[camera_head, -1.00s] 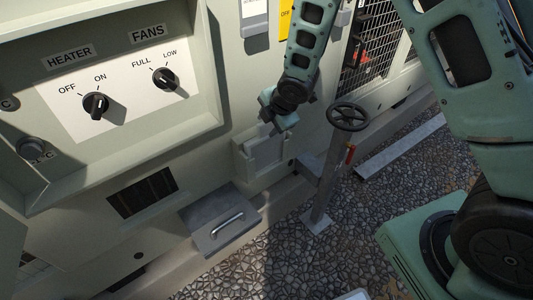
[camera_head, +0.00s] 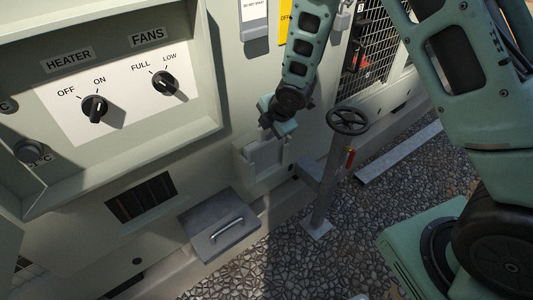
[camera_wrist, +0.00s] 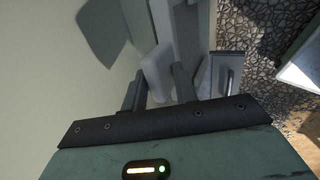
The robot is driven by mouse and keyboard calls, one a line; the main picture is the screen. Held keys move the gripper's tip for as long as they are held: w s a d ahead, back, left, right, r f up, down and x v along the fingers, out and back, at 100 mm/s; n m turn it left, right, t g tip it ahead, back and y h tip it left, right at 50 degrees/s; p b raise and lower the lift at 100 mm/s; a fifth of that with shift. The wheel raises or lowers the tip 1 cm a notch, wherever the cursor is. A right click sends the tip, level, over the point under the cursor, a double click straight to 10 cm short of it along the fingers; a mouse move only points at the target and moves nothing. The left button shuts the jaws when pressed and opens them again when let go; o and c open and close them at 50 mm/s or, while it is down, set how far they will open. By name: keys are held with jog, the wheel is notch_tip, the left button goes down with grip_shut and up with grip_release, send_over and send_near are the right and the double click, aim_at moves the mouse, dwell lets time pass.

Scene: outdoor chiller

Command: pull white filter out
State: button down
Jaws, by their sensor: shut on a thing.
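The white filter (camera_wrist: 157,73) shows in the wrist view as a pale, rounded-edged slab between my two fingers. My gripper (camera_wrist: 160,88) is shut on it. In the head view my gripper (camera_head: 272,130) is just above a pale box-like holder (camera_head: 263,157) on the chiller wall. The filter cannot be made out clearly there, as my gripper covers that spot. I cannot tell how much of the filter is still inside the holder.
A grey drawer-like box with a handle (camera_head: 222,222) juts out at lower left of the holder. A black handwheel (camera_head: 348,120) on a metal post stands to the right. A control panel with two knobs (camera_head: 95,109) is at left. Gravel covers the ground.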

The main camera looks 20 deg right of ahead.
jog(key=shift+w+a+r+p, duration=0.1)
jog(key=shift+w+r+p, duration=0.15)
jog(key=shift+r+p, duration=0.45)
jog(key=shift+r, duration=0.5)
notch_tip(320, 180, up, 12)
jog(key=p, duration=0.9)
jog(key=shift+f, duration=0.25)
jog(key=c, duration=2.1)
grip_release()
jog(key=shift+f, duration=0.1)
grip_shut()
jog(key=shift+s, duration=0.1)
